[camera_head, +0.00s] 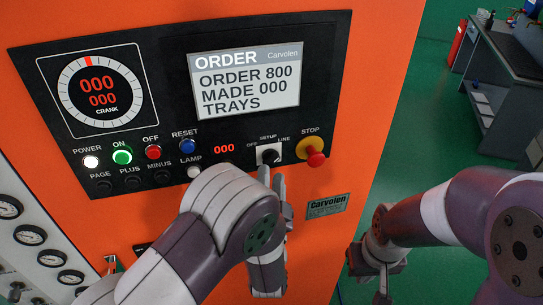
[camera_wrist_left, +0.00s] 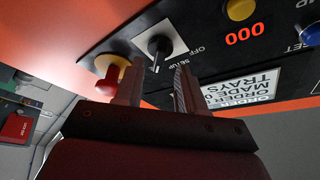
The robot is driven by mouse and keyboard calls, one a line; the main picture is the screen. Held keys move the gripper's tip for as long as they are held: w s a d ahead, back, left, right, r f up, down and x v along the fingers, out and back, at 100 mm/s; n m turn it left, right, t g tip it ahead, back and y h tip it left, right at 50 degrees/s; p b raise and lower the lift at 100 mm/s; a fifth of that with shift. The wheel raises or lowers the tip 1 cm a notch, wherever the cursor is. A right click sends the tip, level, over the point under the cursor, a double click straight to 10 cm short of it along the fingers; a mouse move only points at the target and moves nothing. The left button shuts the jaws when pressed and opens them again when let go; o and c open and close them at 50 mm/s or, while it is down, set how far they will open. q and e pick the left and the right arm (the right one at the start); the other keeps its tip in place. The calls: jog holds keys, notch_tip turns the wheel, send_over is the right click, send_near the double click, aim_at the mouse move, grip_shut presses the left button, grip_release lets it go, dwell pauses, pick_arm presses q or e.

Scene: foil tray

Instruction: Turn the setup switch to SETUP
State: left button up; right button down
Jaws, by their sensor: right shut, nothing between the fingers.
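The setup switch (camera_head: 269,155) is a black knob on a pale square plate, under the OFF, SETUP and LINE labels. In the left wrist view the knob (camera_wrist_left: 158,47) shows upside down, its bar pointing down, to the left of the SETUP word. I cannot tell surely which label it points at. My left gripper (camera_head: 271,178) is just below the switch. In the left wrist view its fingers (camera_wrist_left: 159,78) stand apart, empty, with the knob beyond the gap; contact is not clear. My right gripper (camera_head: 377,284) is shut and empty, low and right of the orange cabinet.
The red STOP button (camera_head: 315,158) on its yellow base sits right beside the switch. The lamp button (camera_head: 194,171) and a red digit display (camera_head: 224,149) lie to its left. The order screen (camera_head: 248,79) is above. A grey bench (camera_head: 505,60) stands far right.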

aim_at(272, 164)
pick_arm(q)
jog(key=shift+p+x, duration=0.55)
jog(key=shift+x, duration=1.3)
jog(key=shift+s, duration=0.1)
grip_shut()
